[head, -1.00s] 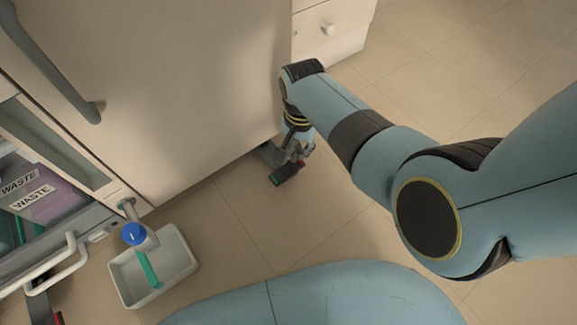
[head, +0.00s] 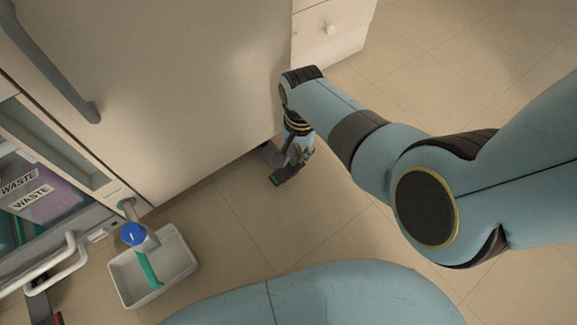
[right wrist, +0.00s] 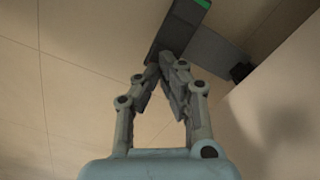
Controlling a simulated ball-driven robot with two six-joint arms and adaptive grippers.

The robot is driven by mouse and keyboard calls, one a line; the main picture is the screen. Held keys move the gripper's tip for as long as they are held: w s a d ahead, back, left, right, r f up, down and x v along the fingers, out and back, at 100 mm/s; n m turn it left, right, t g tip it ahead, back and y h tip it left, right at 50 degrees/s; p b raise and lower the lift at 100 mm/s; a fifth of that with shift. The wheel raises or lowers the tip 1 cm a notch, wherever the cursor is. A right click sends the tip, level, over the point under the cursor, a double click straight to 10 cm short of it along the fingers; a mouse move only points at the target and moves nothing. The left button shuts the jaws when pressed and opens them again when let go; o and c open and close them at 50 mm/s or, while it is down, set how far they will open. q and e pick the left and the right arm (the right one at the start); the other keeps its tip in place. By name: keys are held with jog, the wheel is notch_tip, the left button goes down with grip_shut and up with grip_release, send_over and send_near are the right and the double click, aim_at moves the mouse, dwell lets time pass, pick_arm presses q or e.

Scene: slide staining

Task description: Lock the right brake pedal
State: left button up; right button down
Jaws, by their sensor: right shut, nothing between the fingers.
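The right brake pedal (head: 281,178) is a dark grey lever that sticks out from under the cabinet near the floor. It has a green mark at its outer end. It also shows at the top of the right wrist view (right wrist: 178,28), where the green strip is cut by the frame edge. My right gripper (head: 297,157) is over the pedal and covers part of it. In the right wrist view its fingers (right wrist: 166,66) are closed and empty, with tips at the pedal's near edge; I cannot tell whether they touch. My left gripper is not in view.
The cabinet's large pale front (head: 190,90) stands beside the pedal. A white tray (head: 118,285) with a blue-capped tap above it is at lower left. Another dark pedal (head: 42,305) shows at the bottom left edge. Tiled floor (head: 330,205) is clear around the right pedal.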

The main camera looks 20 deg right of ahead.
jog(key=shift+f, duration=0.65)
dwell(0.7)
